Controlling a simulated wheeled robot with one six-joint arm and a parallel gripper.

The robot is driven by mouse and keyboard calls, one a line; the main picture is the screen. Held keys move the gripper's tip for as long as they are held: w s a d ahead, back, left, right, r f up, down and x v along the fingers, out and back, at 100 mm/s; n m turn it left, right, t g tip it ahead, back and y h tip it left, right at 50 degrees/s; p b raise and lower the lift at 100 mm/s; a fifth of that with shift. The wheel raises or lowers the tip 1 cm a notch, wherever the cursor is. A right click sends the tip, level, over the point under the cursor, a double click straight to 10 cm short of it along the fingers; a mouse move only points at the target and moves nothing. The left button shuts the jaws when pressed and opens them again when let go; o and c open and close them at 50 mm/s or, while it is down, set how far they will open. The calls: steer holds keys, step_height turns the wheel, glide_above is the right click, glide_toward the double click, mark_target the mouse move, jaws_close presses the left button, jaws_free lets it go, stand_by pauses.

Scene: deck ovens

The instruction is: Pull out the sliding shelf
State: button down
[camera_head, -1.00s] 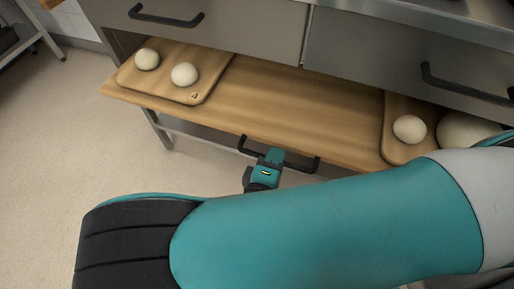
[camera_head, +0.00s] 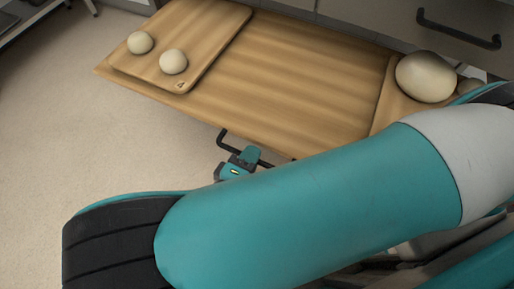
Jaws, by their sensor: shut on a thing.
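The wooden sliding shelf (camera_head: 290,85) stands well out from under the drawers. Its black bar handle (camera_head: 223,137) is on the front edge. My teal gripper (camera_head: 248,157) is shut on the handle, near its middle. The right part of the handle is hidden behind my arm, which crosses the lower half of the view.
A wooden board (camera_head: 216,42) with two dough balls (camera_head: 173,61) lies on the shelf's left. A second board (camera_head: 388,96) with a large dough ball (camera_head: 425,77) is at the right, partly hidden by my arm. Drawer fronts with a black handle (camera_head: 458,32) are behind. Floor (camera_head: 90,140) at left is clear.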

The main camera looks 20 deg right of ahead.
steer(key=shift+s, duration=0.25)
steer(key=c, duration=1.1)
jaws_free()
steer(key=shift+c, duration=0.2)
steer(key=shift+a, duration=0.1)
steer(key=shift+a, duration=0.15)
